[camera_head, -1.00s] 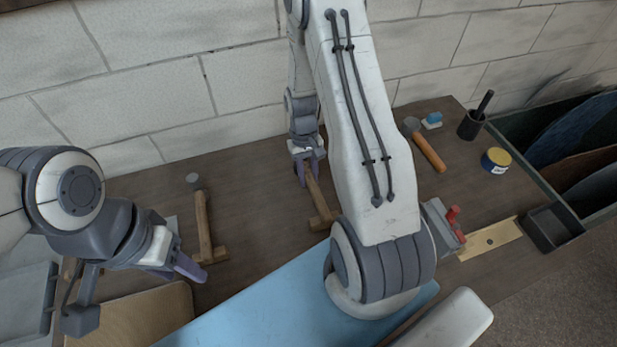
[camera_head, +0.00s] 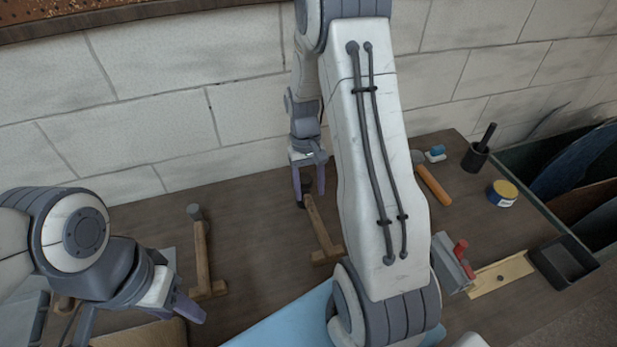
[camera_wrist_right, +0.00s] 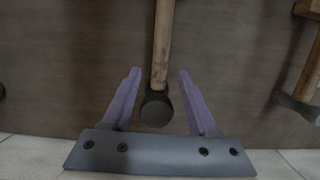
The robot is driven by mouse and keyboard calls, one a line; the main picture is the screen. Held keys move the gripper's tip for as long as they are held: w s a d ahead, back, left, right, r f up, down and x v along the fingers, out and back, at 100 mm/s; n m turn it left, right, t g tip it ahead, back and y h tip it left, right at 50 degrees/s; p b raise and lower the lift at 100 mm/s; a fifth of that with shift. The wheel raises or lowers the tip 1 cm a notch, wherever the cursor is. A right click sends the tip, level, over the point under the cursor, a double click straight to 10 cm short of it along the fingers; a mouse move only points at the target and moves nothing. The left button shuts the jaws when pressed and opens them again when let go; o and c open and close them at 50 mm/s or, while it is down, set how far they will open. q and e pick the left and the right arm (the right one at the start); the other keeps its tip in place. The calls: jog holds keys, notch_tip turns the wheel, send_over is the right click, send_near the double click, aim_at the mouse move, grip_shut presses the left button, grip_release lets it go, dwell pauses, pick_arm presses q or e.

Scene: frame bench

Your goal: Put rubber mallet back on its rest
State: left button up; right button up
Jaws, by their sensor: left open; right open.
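A wooden-handled mallet with a dark round head (camera_wrist_right: 156,108) lies between the fingers of my right gripper (camera_wrist_right: 159,72) in the right wrist view, with gaps on both sides. In the head view its handle (camera_head: 318,225) runs to a wooden crosspiece (camera_head: 328,255); I cannot tell if that is a rest. My right gripper (camera_head: 302,187) is open over the head end. My left gripper (camera_head: 137,315) is open and empty at lower left. A second wooden-handled tool (camera_head: 201,250) with a grey head lies left, its lower end at a wooden block (camera_head: 209,290).
An orange-handled tool (camera_head: 434,186) lies partly hidden behind my right arm. A blue mat (camera_head: 290,318) lies in front; a brick wall closes the back.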

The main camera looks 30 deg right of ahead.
jog(key=v, duration=0.5)
jog(key=s+a+r+n+t, duration=0.1)
jog(key=s+a+r+n, duration=0.15)
jog(key=a, duration=0.55)
jog(key=s+a+r+n, duration=0.2)
jog(key=s+a+r, duration=0.15)
jog(key=a, duration=0.45)
jog(key=s+a+r+n, duration=0.1)
jog(key=s+a+n, duration=0.1)
jog(key=s+a, duration=0.2)
jog(key=s+a+r+n+t, duration=0.1)
jog(key=s+a+n, duration=0.2)
jog(key=s, duration=0.7)
jog(key=shift+a+n+b, duration=0.3)
jog(key=shift+a+n, duration=0.05)
jog(key=shift+a, duration=0.45)
jog(key=shift+r, duration=0.1)
